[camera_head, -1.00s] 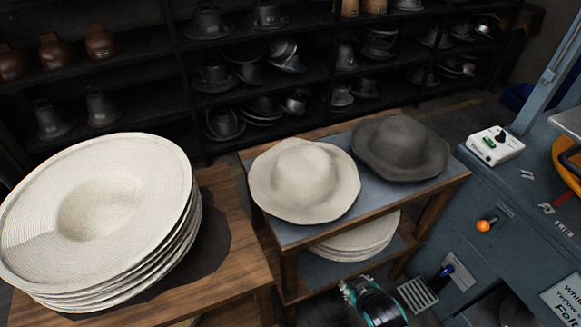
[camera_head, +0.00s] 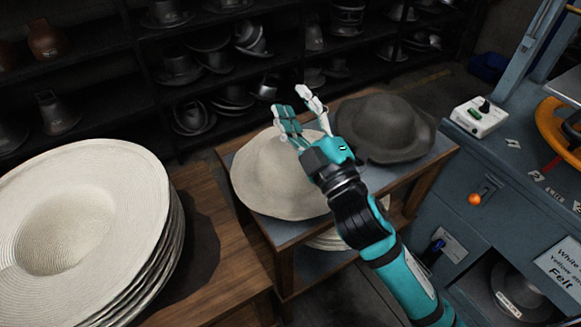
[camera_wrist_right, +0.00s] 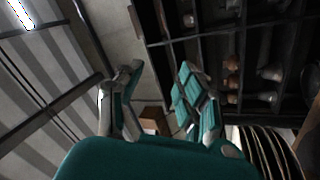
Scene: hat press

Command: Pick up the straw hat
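A stack of wide-brimmed, cream woven straw hats (camera_head: 85,205) sits on the wooden table at the left. The stack's brims also show edge-on at the lower right of the right wrist view (camera_wrist_right: 262,150). My right gripper (camera_head: 292,106) is open and empty, with its fingers spread. In the head view it overlaps the pale smooth hat (camera_head: 265,180) on the middle stand, to the right of the straw stack; its height above that hat is hard to judge. The open fingers also show in the right wrist view (camera_wrist_right: 160,72). My left gripper is not in view.
A dark grey hat (camera_head: 388,125) lies beside the pale hat on the stand (camera_head: 285,232). More pale hats sit on its lower shelf, partly hidden by my arm. Dark shelves (camera_head: 115,105) with metal hat forms line the back. A blue machine (camera_head: 440,210) stands at right.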

